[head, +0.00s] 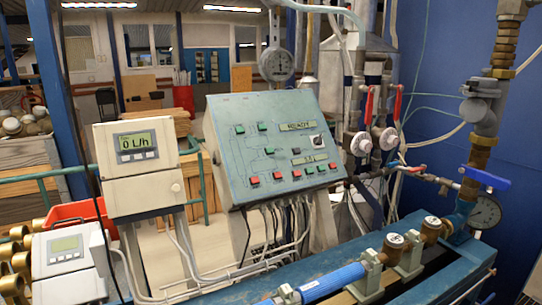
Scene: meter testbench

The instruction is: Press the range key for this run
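A sloped teal control panel (262,145) stands in the middle of the head view. It carries several green keys (262,126) and a lower row with red keys (296,174). It also has a black rotary knob (316,141) and a small display (295,127). The key labels are too small to read, so I cannot tell which one is the range key. A second white meter (66,256) sits lower left with a blank-looking display. Neither of my grippers is in view.
A blue bench rail (420,290) with a blue pipe (333,282) and brass fittings crosses the front right. A pressure gauge (485,212) and valves stand at right. Cables hang below the panel. A red bin (78,213) is at left. The space before the panel face looks clear.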

